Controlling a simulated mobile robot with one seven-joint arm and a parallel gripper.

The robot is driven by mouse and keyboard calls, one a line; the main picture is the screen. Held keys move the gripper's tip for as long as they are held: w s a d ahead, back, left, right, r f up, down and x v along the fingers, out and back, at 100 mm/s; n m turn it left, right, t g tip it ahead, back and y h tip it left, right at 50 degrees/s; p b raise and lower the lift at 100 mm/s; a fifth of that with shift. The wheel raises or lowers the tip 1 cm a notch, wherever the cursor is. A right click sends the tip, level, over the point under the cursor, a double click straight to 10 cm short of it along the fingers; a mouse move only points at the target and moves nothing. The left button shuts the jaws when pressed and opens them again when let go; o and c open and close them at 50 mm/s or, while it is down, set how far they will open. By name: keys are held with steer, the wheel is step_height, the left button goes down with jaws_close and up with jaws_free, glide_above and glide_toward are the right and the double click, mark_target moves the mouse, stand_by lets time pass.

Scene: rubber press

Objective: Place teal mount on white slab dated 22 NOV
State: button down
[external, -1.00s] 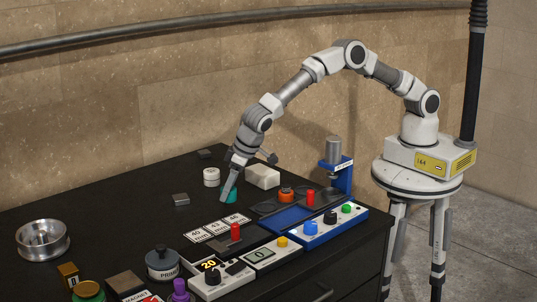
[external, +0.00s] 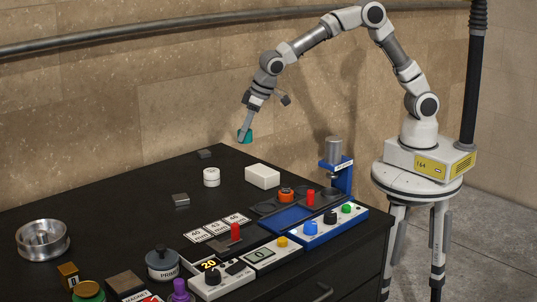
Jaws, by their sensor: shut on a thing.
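The teal mount (external: 247,137) is a small teal piece held in my gripper (external: 244,134). My gripper is shut on it and holds it in the air above the back of the black table. A plain white block (external: 262,177) lies on the table below and to the right of the mount. A short white cylinder (external: 211,177) stands to the left of that block. I cannot read any date on the white pieces at this size, so I cannot tell which is the slab dated 22 NOV.
A blue press (external: 338,168) stands at the right, with a control panel (external: 330,222) in front. White number cards (external: 217,228), a grey primer pot (external: 162,263) and a metal bowl (external: 43,240) lie on the table (external: 110,215). The left middle is mostly clear.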

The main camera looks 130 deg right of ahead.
steer(key=s+d+r, duration=0.2)
steer(key=s+r, duration=0.1)
steer(key=s, duration=0.9)
steer(key=n, duration=0.1)
glide_above(257, 170)
steer(key=s, duration=0.1)
steer(key=f, duration=0.5)
steer(key=a+f, duration=0.1)
steer(key=f, duration=0.1)
steer(key=shift+s+f, duration=0.1)
steer(key=shift+f, duration=2.1)
steer(key=shift+f+b, duration=0.25)
steer(key=shift+b, duration=0.15)
steer(key=shift+c, duration=1.1)
jaws_free()
steer(key=shift+r, duration=0.1)
